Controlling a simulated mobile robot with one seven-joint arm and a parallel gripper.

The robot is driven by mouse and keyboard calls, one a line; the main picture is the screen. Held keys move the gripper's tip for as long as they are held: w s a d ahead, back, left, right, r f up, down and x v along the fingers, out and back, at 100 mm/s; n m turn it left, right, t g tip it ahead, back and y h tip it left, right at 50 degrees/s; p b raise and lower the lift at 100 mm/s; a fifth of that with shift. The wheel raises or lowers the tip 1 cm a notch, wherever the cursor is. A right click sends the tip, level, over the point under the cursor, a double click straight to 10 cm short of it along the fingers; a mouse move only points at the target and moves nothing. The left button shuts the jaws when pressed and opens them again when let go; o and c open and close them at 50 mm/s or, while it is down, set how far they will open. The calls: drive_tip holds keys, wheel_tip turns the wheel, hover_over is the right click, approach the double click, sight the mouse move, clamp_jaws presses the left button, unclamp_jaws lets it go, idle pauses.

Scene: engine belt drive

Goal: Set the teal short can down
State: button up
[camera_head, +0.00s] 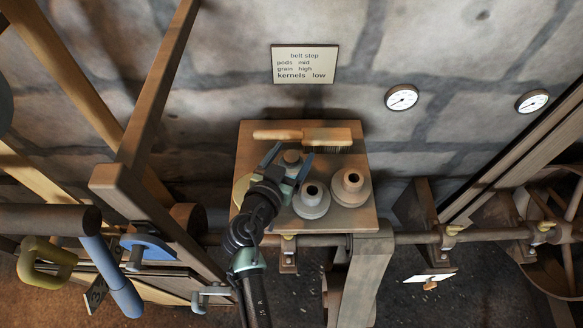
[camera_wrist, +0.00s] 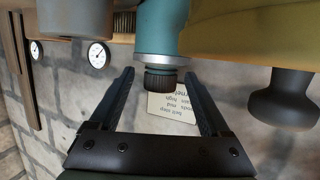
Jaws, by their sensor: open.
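The teal short can (camera_wrist: 160,28) has a pale metal rim and a dark ribbed knob. It shows upside down at the top middle of the wrist view. In the head view its top (camera_head: 291,157) shows small and partly hidden between my fingers on the wooden shelf (camera_head: 341,219). My gripper (camera_head: 292,152) is open, with one finger on each side of the can. In the wrist view the open fingers (camera_wrist: 160,76) flank the knob with gaps, and I see no grip on it.
Two pale cans, one whitish (camera_head: 311,201) and one beige (camera_head: 351,187), stand right of my gripper. A yellow can (camera_wrist: 245,28) is close beside the teal one. A wooden brush (camera_head: 303,136) lies behind. A sign (camera_head: 304,64) hangs on the stone wall.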

clamp_jaws()
idle(0.3)
drive_tip(key=shift+r, duration=0.15)
